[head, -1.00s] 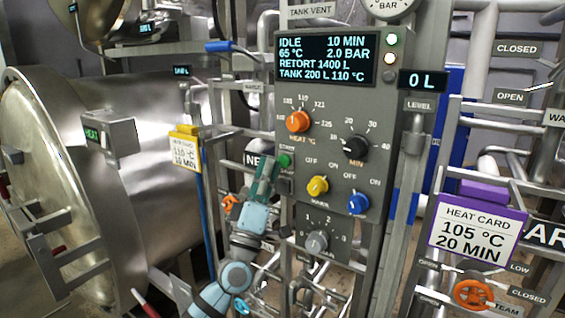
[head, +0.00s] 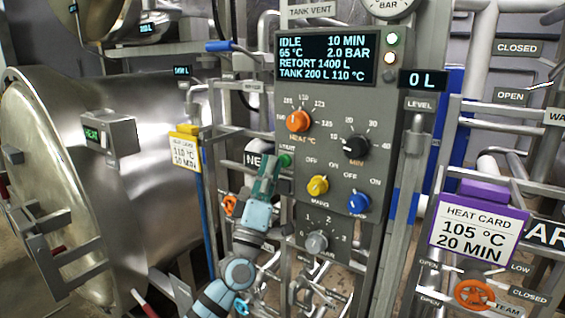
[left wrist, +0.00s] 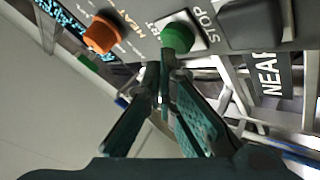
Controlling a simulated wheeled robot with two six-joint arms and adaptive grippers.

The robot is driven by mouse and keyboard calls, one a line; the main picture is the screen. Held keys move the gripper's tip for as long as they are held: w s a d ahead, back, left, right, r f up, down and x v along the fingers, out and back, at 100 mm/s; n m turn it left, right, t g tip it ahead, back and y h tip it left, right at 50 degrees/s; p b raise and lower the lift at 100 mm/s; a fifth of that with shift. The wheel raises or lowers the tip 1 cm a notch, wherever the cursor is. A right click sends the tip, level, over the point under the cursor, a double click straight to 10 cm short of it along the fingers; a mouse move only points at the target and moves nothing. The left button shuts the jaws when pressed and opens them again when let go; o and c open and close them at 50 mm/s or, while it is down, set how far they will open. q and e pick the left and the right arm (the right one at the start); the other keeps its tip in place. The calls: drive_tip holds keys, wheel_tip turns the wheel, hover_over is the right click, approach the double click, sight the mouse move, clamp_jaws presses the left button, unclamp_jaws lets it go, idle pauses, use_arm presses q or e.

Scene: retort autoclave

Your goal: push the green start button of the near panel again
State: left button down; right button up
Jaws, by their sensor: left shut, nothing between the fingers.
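The near panel (head: 335,190) stands upright in the middle of the head view. Its green start button (head: 284,160) is at the panel's left edge. It also shows in the left wrist view (left wrist: 177,38), on a pale square base beside the word STOP. My left gripper (head: 272,163) is shut and empty, with its fingertips at the left side of the green button. In the left wrist view the fingertips (left wrist: 166,65) lie just below the button; I cannot tell whether they touch it. The panel's display (head: 326,58) reads IDLE, 10 MIN, 65 °C, 2.0 BAR. My right gripper is out of view.
The panel also bears an orange heat knob (head: 297,121), a black minute knob (head: 355,147), a yellow knob (head: 318,185) and a blue knob (head: 358,202). A large steel retort (head: 60,190) stands at left. Pipes and rails surround the panel.

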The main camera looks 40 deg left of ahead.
use_arm(q)
drive_tip(key=shift+w+b, duration=0.45)
drive_tip(key=shift+w, duration=0.2)
idle(0.5)
drive_tip(key=shift+s+p, duration=0.95)
drive_tip(key=shift+s, duration=0.1)
drive_tip(key=s+p, duration=0.3)
drive_tip(key=s, duration=0.2)
drive_tip(key=shift+d, duration=0.1)
